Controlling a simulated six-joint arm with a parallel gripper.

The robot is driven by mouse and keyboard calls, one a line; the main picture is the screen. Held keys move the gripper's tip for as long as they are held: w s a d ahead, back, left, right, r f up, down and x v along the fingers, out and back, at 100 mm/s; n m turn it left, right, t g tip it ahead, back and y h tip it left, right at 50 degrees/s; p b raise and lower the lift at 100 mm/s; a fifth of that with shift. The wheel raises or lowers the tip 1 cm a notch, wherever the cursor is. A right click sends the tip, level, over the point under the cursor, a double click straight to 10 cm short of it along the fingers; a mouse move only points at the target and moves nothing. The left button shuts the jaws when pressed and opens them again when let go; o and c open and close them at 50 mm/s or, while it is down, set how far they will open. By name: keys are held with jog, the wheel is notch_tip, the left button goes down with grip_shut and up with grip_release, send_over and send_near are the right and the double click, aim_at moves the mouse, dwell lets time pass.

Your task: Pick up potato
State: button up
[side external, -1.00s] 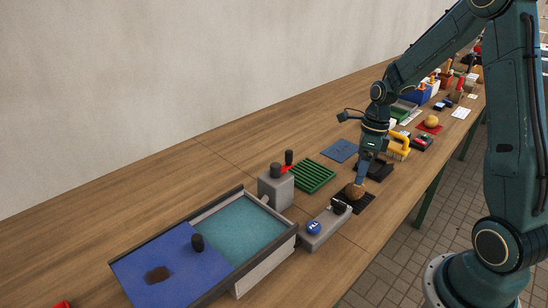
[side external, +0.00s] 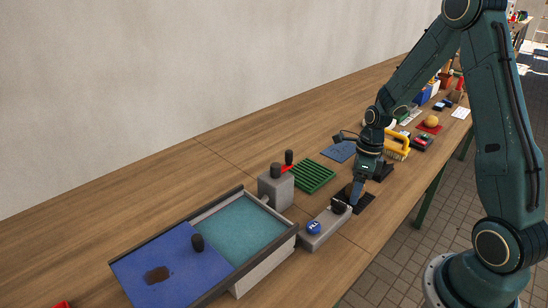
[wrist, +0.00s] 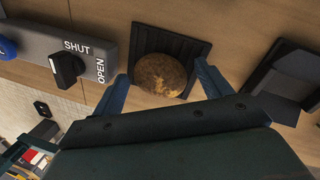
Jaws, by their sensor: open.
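The potato (wrist: 160,76) is brown and roundish, with paler yellowish patches. It lies on a ribbed black pad (wrist: 190,45) in the wrist view. My gripper (wrist: 163,71) is open, with one blue finger on each side of the potato; I cannot tell whether either touches it. In the side view, my gripper (side external: 357,192) is low over the black pad (side external: 366,205) and hides most or all of the potato.
A grey box with a blue button (side external: 313,228) and a black SHUT/OPEN knob (wrist: 65,68) sits close beside the pad. A dark block (wrist: 283,80) is on the other side. A green rack (side external: 314,176) and a yellow-handled brush (side external: 397,147) are farther off. Bare wood (side external: 150,215) lies toward the wall.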

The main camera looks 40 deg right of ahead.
dwell(0.4)
jog(key=c, duration=1.1)
jog(key=shift+o, duration=0.2)
notch_tip(320, 180, up, 20)
dwell(0.5)
